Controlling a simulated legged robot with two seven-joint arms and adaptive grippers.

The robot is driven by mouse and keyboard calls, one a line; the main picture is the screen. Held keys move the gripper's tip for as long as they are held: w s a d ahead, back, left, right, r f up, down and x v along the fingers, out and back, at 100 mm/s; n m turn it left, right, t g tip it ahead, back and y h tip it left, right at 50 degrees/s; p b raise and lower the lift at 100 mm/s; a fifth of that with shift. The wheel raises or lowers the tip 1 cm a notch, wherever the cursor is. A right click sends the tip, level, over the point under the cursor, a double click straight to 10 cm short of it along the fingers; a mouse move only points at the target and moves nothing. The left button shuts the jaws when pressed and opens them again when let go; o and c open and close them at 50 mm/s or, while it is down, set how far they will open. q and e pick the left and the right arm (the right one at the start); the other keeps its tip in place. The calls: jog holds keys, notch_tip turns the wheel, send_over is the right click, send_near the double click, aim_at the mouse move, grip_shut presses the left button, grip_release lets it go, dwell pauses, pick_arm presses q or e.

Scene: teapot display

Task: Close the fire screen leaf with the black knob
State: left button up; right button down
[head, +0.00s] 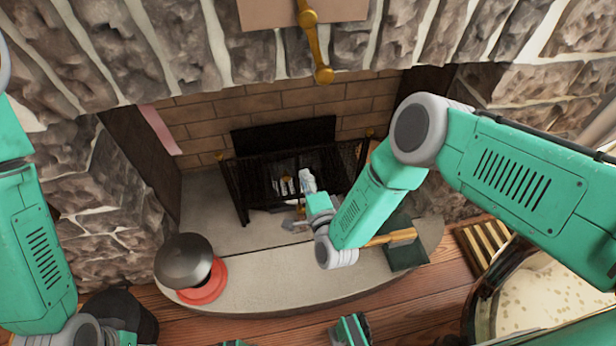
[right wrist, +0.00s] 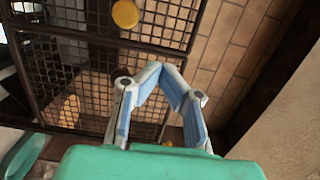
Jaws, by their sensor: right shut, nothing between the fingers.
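The black mesh fire screen (head: 346,163) stands in the fireplace opening in the head view; a leaf (head: 237,192) at its left is angled toward the front. My right gripper (head: 306,174) is in front of the screen's middle, its fingers shut and empty. In the right wrist view the shut fingertips (right wrist: 157,68) are close to the mesh (right wrist: 88,62); I cannot tell whether they touch it.
A dark domed lid and red base (head: 205,281) sit at the hearth's left front. A brush with a wooden handle (head: 390,237) and a dark green dustpan (head: 407,256) lie at the right.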

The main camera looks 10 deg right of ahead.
jog(key=s+p, duration=0.3)
jog(key=s, duration=0.7)
jog(key=shift+s+p, duration=0.25)
jog(key=shift+p, duration=0.05)
jog(key=shift+a+f, duration=0.1)
jog(key=s+d+r+n+g+h, duration=0.1)
jog(key=s+d+r+n+g, duration=0.1)
jog(key=s+d+n+g, duration=0.8)
jog(key=s+d+r+n+g+h, duration=0.1)
jog(key=s+d+r+n+g, duration=0.1)
jog(key=s+d+n+g, duration=0.85)
jog(key=s+a+r+m+t+p, duration=0.1)
jog(key=r+p, duration=0.5)
jog(key=s+a+r+m+t+p, duration=0.1)
jog(key=s+r+m+t+p, duration=0.1)
jog(key=r+p, duration=0.4)
jog(key=shift+s+a+r, duration=0.15)
jog(key=shift+a+r, duration=0.05)
jog(key=shift+a, duration=0.1)
